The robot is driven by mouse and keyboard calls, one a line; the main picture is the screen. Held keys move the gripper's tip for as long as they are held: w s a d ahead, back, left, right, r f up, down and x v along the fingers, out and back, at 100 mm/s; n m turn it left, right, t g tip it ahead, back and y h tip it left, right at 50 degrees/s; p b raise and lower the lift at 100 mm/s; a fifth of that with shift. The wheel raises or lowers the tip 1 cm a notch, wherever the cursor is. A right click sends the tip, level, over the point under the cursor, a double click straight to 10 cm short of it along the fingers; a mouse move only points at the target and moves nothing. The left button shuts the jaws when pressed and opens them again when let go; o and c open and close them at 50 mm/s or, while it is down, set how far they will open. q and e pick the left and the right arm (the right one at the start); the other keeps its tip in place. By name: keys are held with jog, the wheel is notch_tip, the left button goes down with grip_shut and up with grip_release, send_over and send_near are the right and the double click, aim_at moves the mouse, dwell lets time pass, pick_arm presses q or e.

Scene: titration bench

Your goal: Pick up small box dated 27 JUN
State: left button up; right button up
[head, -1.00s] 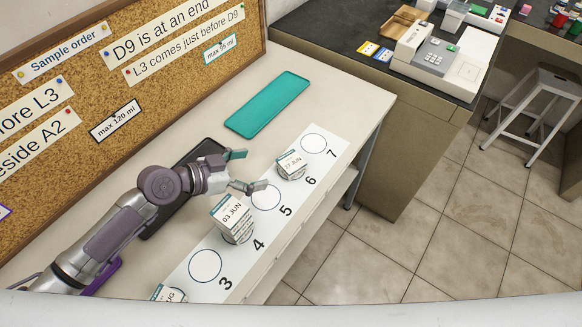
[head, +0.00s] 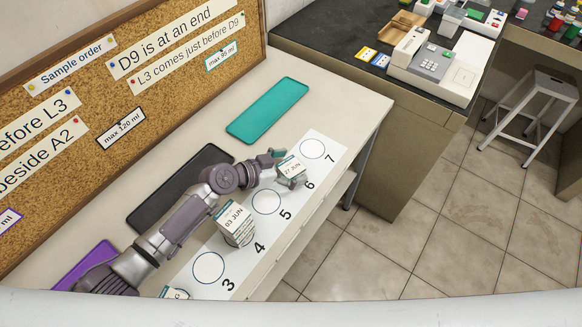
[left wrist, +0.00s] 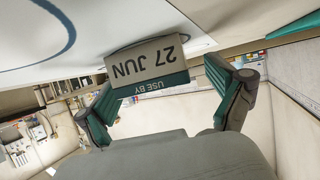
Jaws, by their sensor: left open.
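The small box dated 27 JUN (head: 291,166) stands on the numbered strip by number 6 in the head view. In the left wrist view the box (left wrist: 150,65) shows its "USE BY 27 JUN" label upside down. My left gripper (head: 284,165) is at the box, with its fingers open on either side of it. In the left wrist view the left gripper (left wrist: 165,98) has its teal-padded fingers apart, and the box lies between and beyond their tips. Whether a finger touches the box cannot be told. My right gripper is not in view.
A taller 03 JUN box (head: 234,222) stands near number 4, close to my left arm. Another box (head: 174,293) is partly cut off below. Teal (head: 268,110), black (head: 160,196) and purple (head: 84,265) trays lie along the corkboard (head: 150,80). Circles 3, 5 and 7 are empty.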

pick_arm(q)
jog(key=c, duration=1.3)
jog(key=shift+r, duration=0.1)
